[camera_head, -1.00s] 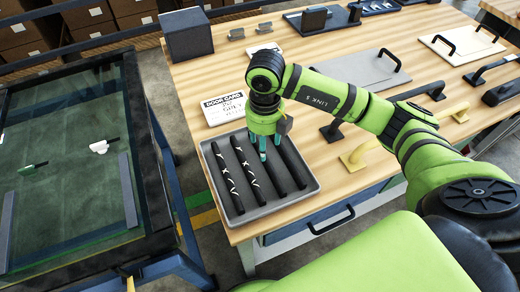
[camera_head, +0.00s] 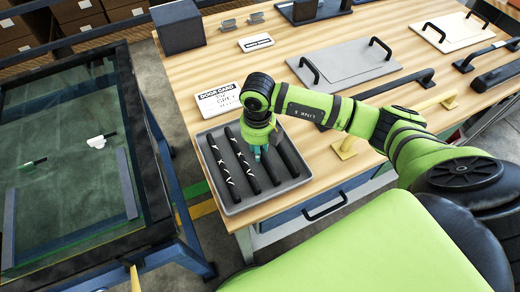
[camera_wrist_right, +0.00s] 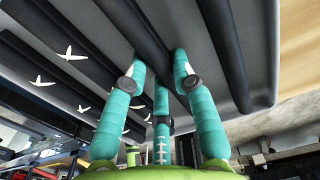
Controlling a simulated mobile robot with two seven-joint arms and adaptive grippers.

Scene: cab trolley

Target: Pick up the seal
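A grey tray (camera_head: 238,210) on the wooden workbench holds several long black seals lying side by side. Two seals on the left, such as the leftmost seal (camera_head: 224,168), carry white marks; the seals to the right look plain. My right gripper (camera_head: 258,154) points down over the plain seals, hiding part of one. In the right wrist view, the teal fingers of the right gripper (camera_wrist_right: 159,65) are apart, to either side of a plain black seal (camera_wrist_right: 152,38). Whether they touch it cannot be told. My left gripper is not in view.
A white sign card (camera_head: 219,98) lies behind the tray on the workbench (camera_head: 190,80). A grey panel with handles (camera_head: 345,65) and dark bars lie to the right. A yellow handle (camera_head: 346,146) is beside my arm. A glass-panelled frame (camera_head: 137,150) stands at left.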

